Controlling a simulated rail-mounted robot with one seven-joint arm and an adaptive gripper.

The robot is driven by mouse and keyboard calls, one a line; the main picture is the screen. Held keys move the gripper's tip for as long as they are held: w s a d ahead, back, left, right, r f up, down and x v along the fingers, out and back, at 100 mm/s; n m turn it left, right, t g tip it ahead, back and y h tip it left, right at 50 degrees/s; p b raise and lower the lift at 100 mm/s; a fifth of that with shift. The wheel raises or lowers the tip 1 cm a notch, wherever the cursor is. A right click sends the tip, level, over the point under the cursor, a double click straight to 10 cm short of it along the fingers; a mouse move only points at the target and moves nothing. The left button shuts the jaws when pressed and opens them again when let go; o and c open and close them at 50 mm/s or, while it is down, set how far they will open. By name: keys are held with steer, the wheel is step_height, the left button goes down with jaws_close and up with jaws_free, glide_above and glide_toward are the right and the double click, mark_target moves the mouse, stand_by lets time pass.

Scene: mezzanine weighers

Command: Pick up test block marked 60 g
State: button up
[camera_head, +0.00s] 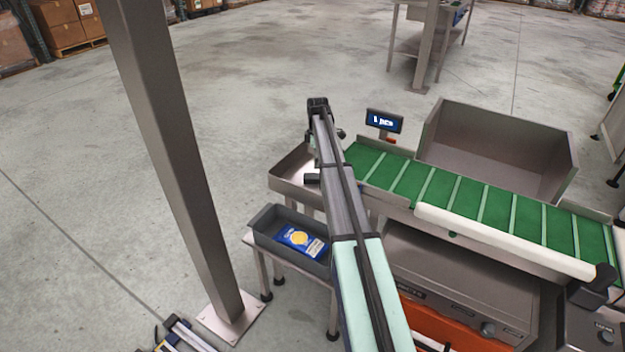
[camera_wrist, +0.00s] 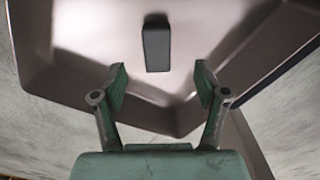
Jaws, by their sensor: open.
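A small dark grey block (camera_wrist: 156,46) lies on the bare metal floor of a tray in the wrist view. No marking on it can be read. My gripper (camera_wrist: 160,82) is open and empty, with its two green-padded fingers spread apart. The block shows beyond the fingertips, roughly centred across the gap and not between the pads. In the head view my arm reaches over the metal tray (camera_head: 283,178) at the left end of the green conveyor and hides part of it.
A grey crate (camera_head: 262,222) holding a blue-and-yellow packet (camera_head: 301,240) stands in front. A steel post (camera_head: 172,150) rises at left.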

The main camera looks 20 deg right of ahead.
mark_target(317, 175)
steer(key=shift+w+f, duration=0.15)
steer(key=shift+f, duration=2.1)
steer(key=shift+w+f, duration=0.1)
steer(key=shift+f, duration=2.15)
steer(key=c, duration=1.3)
steer(key=shift+c, duration=0.3)
steer(key=shift+r, duration=0.2)
